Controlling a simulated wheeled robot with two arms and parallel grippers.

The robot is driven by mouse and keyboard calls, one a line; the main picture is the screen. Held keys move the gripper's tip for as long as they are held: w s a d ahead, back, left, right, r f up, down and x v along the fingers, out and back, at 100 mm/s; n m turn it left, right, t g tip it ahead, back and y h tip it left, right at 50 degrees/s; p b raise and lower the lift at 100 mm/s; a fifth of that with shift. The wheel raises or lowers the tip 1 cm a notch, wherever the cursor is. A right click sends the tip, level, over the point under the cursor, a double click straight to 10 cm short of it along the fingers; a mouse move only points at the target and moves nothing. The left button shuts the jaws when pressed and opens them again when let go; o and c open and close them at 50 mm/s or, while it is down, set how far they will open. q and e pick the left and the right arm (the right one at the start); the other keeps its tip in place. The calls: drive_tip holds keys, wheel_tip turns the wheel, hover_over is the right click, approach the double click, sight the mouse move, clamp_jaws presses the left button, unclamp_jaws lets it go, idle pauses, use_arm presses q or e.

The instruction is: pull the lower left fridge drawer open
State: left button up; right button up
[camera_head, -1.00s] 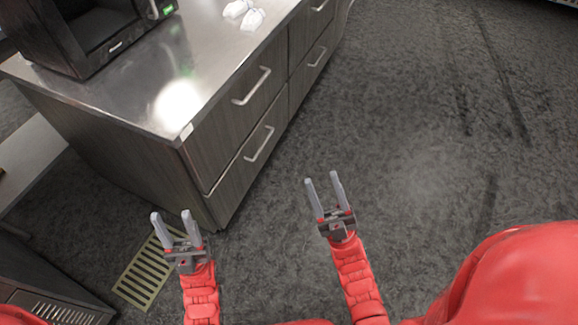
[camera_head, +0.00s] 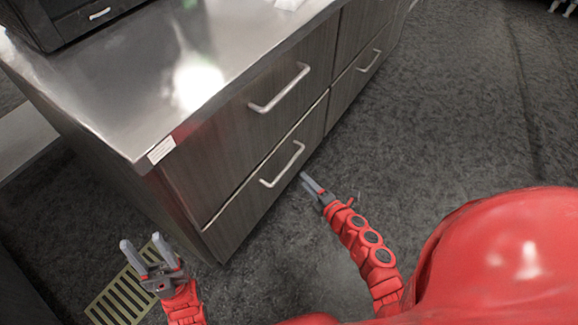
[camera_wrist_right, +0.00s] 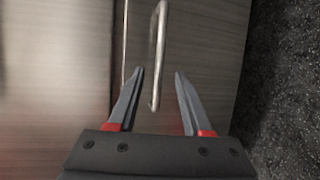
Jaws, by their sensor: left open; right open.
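The lower left drawer (camera_head: 240,208) is a dark wood-grain front with a silver bar handle (camera_head: 283,165). It looks shut. My right gripper (camera_head: 309,181) is open and empty, close to the right of that handle in the head view. In the right wrist view a bar handle (camera_wrist_right: 158,60) shows ahead, with its near end between the open fingers (camera_wrist_right: 157,85). I cannot tell whether they touch it. My left gripper (camera_head: 142,247) is open and empty, low at the left, in front of the cabinet corner and apart from it.
The upper left drawer has its own handle (camera_head: 280,88). Another drawer handle (camera_head: 369,61) is further right. A steel counter (camera_head: 150,90) with a black appliance (camera_head: 70,20) tops the cabinet. A floor grate (camera_head: 118,300) lies at lower left. The floor at right is clear.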

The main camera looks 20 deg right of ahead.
sight(290, 164)
drive_tip(key=b+x, duration=0.1)
drive_tip(key=x, duration=0.9)
drive_tip(key=shift+w+a+b, duration=0.1)
drive_tip(key=shift+w+b, duration=0.2)
drive_tip(key=shift+w, duration=0.05)
clamp_jaws()
drive_tip(key=shift+f, duration=0.1)
idle(0.7)
